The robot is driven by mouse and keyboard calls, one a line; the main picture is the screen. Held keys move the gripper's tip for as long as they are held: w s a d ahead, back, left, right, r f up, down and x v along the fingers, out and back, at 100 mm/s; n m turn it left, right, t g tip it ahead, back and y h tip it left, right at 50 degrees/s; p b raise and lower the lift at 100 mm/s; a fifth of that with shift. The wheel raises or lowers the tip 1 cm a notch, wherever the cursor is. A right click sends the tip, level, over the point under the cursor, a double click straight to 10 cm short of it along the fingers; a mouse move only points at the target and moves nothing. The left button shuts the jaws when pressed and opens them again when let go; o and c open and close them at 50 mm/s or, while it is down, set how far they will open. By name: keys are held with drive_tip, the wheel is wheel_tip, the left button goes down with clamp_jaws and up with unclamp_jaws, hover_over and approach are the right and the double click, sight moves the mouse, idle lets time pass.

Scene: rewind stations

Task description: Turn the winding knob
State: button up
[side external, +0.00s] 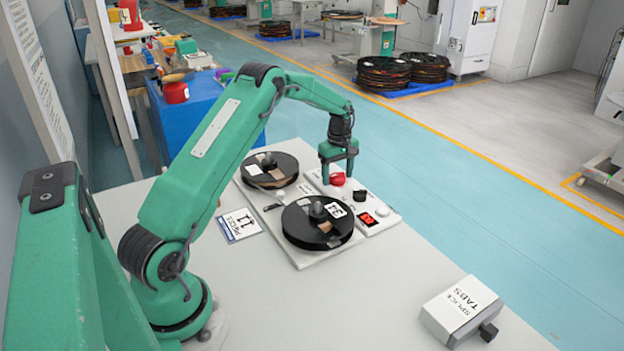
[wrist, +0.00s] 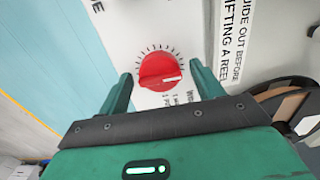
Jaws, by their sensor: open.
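The winding knob (side external: 337,179) is round and red, set on the white panel of the rewind station. In the wrist view the knob (wrist: 160,71) has a white pointer line aimed to the right and a ring of tick marks around it. My gripper (side external: 338,168) is open, pointing down just above the knob. In the wrist view its two green fingers (wrist: 160,85) stand to the left and right of the knob, with gaps on both sides. I cannot tell how high the fingertips are above the panel.
Two black reels, one at the front (side external: 317,222) and one at the back (side external: 270,170), lie on the station beside the knob. A splice tabs box (side external: 462,312) stands at the table's front right.

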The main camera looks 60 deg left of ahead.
drive_tip(key=c, duration=1)
drive_tip(key=shift+o, duration=0.2)
drive_tip(key=shift+m, duration=0.4)
drive_tip(key=m, duration=0.9)
drive_tip(key=shift+m, duration=0.4)
drive_tip(key=m, duration=1.3)
